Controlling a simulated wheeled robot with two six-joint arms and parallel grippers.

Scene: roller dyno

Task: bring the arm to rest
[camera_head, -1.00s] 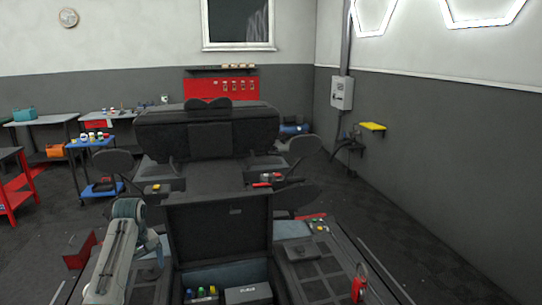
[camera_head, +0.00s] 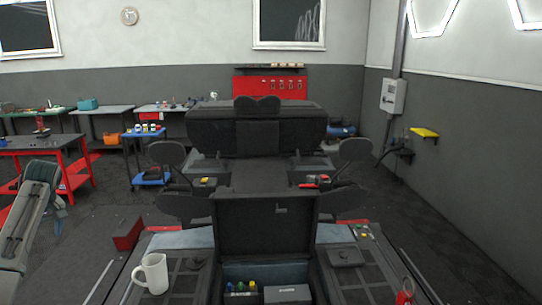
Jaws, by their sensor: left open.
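My left arm (camera_head: 28,225) stands at the left edge of the head view, bent, with its upper joint raised. My left gripper (camera_head: 58,224) is small and partly hidden behind the arm; it is open, and I see nothing held in it. It is apart from the console in the middle. A white mug (camera_head: 154,272) stands upright on the left part of the console, to the right of my arm. My right gripper is not in view.
An open black-lidded box (camera_head: 265,225) holds small coloured-capped items and a dark case (camera_head: 287,294). Black seats (camera_head: 257,130) are beyond. A red bench (camera_head: 62,150) and blue cart (camera_head: 146,157) stand at the back left.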

